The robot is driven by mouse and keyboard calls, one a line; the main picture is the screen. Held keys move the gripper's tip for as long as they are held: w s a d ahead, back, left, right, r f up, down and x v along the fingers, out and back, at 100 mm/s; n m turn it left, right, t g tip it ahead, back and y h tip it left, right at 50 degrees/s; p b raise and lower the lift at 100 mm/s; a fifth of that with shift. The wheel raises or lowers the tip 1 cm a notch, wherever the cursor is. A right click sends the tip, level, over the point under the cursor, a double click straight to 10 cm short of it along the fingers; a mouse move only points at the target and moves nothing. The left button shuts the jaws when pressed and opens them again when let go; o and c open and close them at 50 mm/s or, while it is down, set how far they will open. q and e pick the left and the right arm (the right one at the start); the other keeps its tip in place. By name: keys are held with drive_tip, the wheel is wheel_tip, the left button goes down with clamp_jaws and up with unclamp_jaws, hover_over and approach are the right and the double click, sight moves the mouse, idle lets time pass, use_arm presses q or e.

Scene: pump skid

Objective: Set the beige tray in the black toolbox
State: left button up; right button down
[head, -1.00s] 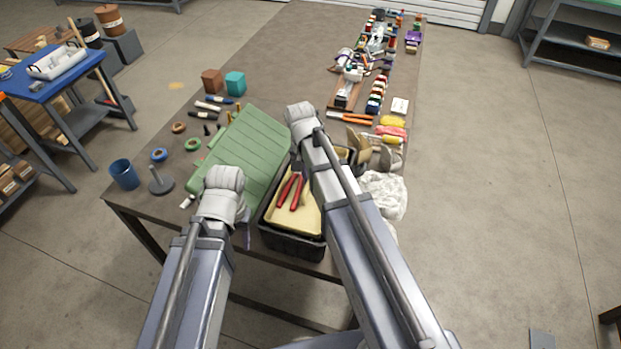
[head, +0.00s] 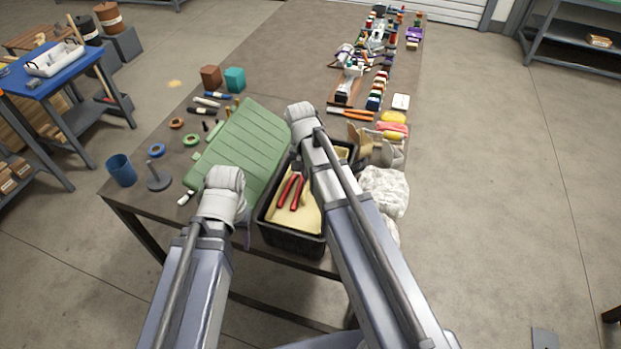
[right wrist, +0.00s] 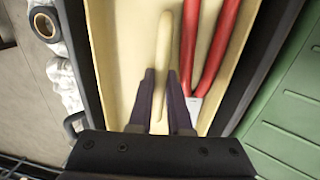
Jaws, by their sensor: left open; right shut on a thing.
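The black toolbox (head: 289,241) stands at the table's near edge with its green lid (head: 245,150) open to the left. The beige tray (head: 305,216) is inside the toolbox walls, holding red-handled pliers (head: 290,190). In the right wrist view, my right gripper (right wrist: 163,80) is shut on the upright beige handle of the tray (right wrist: 122,45), left of the pliers. The black walls show on both sides of the tray. Whether it rests on its supports I cannot tell. My left gripper (head: 247,236) is open and empty beside the toolbox's left side, mostly hidden by its wrist.
Tape rolls, markers and a blue cup (head: 121,170) lie left of the lid. Several spools and tools line the table's far right. The table's far middle is clear.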

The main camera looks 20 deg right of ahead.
drive_tip(key=shift+f, duration=0.25)
drive_tip(key=c, duration=0.8)
unclamp_jaws()
drive_tip(key=shift+o, duration=0.2)
drive_tip(key=shift+r, duration=0.1)
wheel_tip(320, 180, up, 8)
drive_tip(key=p, duration=0.7)
drive_tip(key=shift+w+a+f, duration=0.2)
drive_tip(key=shift+w+a, duration=0.05)
drive_tip(key=shift+a, duration=0.15)
drive_tip(key=shift+s+f, duration=0.1)
